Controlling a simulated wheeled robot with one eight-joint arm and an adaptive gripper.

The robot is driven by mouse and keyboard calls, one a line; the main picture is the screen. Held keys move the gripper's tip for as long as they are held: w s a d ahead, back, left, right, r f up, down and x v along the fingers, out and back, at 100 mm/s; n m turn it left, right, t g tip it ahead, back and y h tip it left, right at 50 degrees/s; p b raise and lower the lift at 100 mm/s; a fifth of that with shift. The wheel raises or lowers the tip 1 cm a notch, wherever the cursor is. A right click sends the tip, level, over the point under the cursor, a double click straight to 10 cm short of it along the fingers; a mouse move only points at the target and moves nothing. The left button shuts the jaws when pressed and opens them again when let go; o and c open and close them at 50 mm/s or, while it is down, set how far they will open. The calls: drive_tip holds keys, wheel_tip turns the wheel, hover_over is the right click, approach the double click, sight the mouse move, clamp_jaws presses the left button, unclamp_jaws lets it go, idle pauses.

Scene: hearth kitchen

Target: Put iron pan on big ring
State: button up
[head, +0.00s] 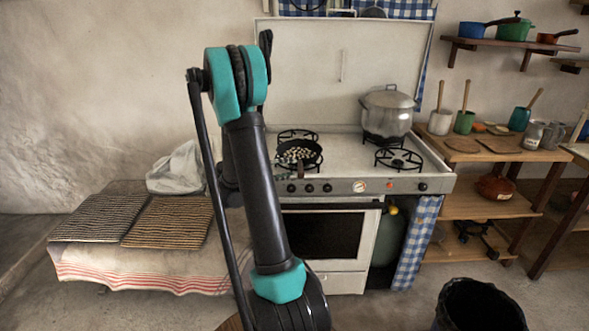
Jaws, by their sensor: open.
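The iron pan (315,158) is a dark round pan with pale bits in it. It sits at the front left of the white stove's top (345,150), with its handle toward the front edge. An empty black ring (398,159) is at the front right and looks wide. Another bare ring (297,135) is behind the pan. I cannot be sure from size alone which is the big ring. My arm stands in front of the stove's left side, close to the pan in the picture. My gripper is not visible.
A lidded metal pot (387,112) stands at the back right of the stove. A cloth-covered bench (140,265) with striped mats is at left. Wooden shelves (490,205) stand at right. A black bin (478,305) is on the floor in front. The stove's raised lid (345,75) is behind.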

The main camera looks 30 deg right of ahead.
drive_tip(key=v, duration=0.8)
drive_tip(key=s+a+f+t+y, duration=0.1)
drive_tip(key=s+a+f+y, duration=0.4)
drive_tip(key=s+a, duration=0.6)
drive_tip(key=s+a+f+t+y, duration=0.2)
drive_tip(key=s+a+f+y, duration=0.3)
drive_tip(key=s+a+y, duration=0.5)
drive_tip(key=shift+s+a+y, duration=0.3)
drive_tip(key=shift+s+a, duration=0.4)
drive_tip(key=shift+a, duration=0.15)
